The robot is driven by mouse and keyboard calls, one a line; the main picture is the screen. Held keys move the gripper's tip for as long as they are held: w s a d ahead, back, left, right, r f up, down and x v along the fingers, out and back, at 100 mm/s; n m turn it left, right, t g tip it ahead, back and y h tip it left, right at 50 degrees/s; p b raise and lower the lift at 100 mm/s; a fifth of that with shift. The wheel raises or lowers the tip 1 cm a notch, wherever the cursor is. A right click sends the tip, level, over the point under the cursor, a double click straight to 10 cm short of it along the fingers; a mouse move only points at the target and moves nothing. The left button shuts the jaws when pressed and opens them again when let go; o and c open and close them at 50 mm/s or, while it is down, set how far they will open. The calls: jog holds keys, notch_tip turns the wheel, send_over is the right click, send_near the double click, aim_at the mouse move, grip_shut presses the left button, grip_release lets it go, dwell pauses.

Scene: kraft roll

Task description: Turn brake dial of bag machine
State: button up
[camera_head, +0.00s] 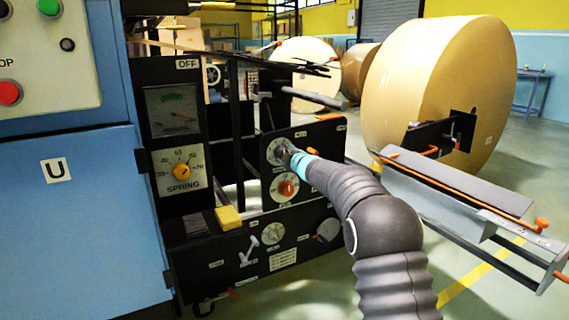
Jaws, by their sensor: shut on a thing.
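My gripper (289,155) reaches from the right to the upper round dial (274,151) on the black panel of the bag machine (240,250). It is shut on the knob of that dial, which I take to be the brake dial. The dial's light face shows only at its left edge. The gripper hides the knob, so I cannot tell its setting, and the labels are too small to read. A second dial with a red-orange knob (287,188) sits just below, apart from the gripper.
A yellow block (228,217) sits on a ledge. A large kraft roll (420,90) stands behind right. A grey guide bar (450,190) runs at right, near my arm.

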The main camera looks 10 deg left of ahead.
jog(key=shift+s+a+f+n+t+b, duration=0.1)
jog(key=shift+n+t+b, duration=0.25)
jog(key=shift+n+b, duration=1.8)
jog(key=shift+a+n+t+b, duration=0.1)
jog(key=shift+n+t+b, duration=0.2)
jog(key=shift+n, duration=3.65)
jog(key=o, duration=1.1)
jog(key=shift+o, duration=0.2)
jog(key=shift+d, duration=0.1)
